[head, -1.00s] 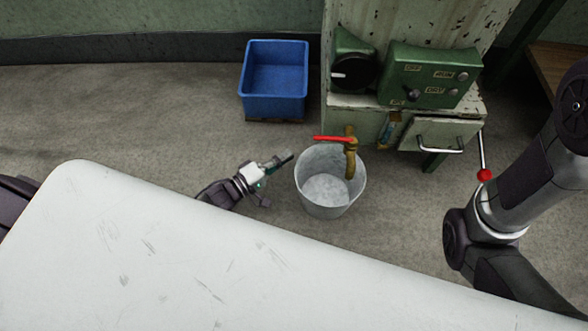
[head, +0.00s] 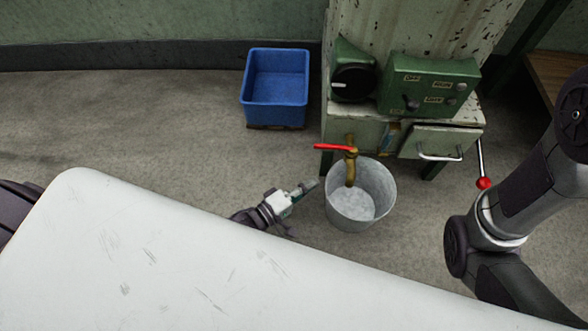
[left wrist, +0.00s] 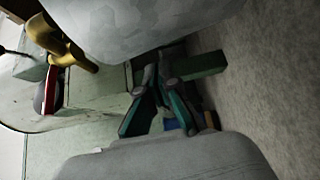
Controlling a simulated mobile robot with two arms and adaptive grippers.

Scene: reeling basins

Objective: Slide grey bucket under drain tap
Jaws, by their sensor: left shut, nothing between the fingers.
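The grey metal bucket (head: 362,213) stands upright on the floor in front of the pale cabinet. The brass drain tap (head: 350,168) with its red handle (head: 333,147) overlaps the left part of the bucket's mouth in the head view. My left gripper (head: 309,186) is shut and empty, low beside the bucket's left side. Whether it touches the bucket is unclear. In the left wrist view the bucket (left wrist: 150,22) fills the top, with the tap (left wrist: 62,42) at its left. My right gripper is out of view.
A blue crate (head: 275,92) stands at the back, left of the cabinet (head: 349,128). A white surface (head: 120,250) covers the lower left. A lever with a red knob (head: 484,183) hangs right of the drawer (head: 440,142). Floor right of the bucket is clear.

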